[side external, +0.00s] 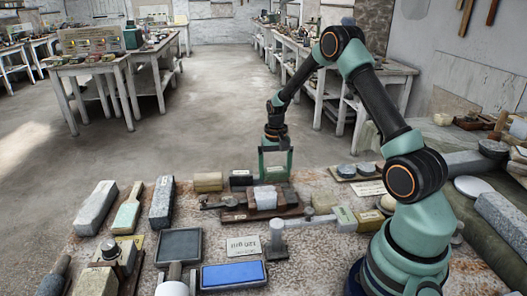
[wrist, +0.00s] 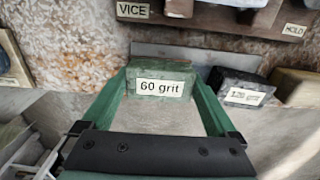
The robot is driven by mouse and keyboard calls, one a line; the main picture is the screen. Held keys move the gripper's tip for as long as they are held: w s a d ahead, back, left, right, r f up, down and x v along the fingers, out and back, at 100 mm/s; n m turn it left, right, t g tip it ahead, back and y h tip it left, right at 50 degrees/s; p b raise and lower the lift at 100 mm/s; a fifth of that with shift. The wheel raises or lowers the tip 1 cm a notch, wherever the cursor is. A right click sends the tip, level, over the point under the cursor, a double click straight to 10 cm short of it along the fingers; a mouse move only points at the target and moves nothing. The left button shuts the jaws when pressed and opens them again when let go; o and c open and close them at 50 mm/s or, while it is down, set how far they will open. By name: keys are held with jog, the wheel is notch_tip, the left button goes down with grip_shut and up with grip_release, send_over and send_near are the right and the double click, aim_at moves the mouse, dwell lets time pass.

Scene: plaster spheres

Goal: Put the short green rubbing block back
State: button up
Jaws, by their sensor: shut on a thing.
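My gripper (side external: 276,171) is shut on a short green block (side external: 275,177) at the far edge of the stone-topped bench. In the wrist view, my gripper (wrist: 162,80) has one green finger on each side of the block (wrist: 160,72), whose white label reads "60 grit". A flat grey strip (wrist: 185,54) shows just beyond it. I cannot tell whether the block touches the surface beneath it. A dark block (side external: 241,180) with a partly legible grit label (wrist: 246,98) sits beside it, and a tan block (side external: 208,182) sits farther along.
A blue stone tray (side external: 233,275) and a grey tray (side external: 179,246) lie nearer. Speckled long blocks (side external: 162,203) stand left. Open floor lies beyond the edge.

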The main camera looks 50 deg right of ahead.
aim_at(275, 169)
jog(key=shift+f, duration=0.3)
jog(key=o, duration=1.1)
notch_tip(275, 169, up, 12)
jog(key=s+a+r+n+t, duration=0.3)
jog(key=s+a+r+n, duration=0.1)
jog(key=a+r, duration=0.65)
jog(key=s+a+r+n+t, duration=0.1)
jog(key=s+a+n+t, duration=0.1)
jog(key=s+a+n, duration=0.3)
jog(key=shift+s+a+r+t, duration=0.3)
jog(key=shift+s+a, duration=1.9)
jog(key=shift+a, duration=0.4)
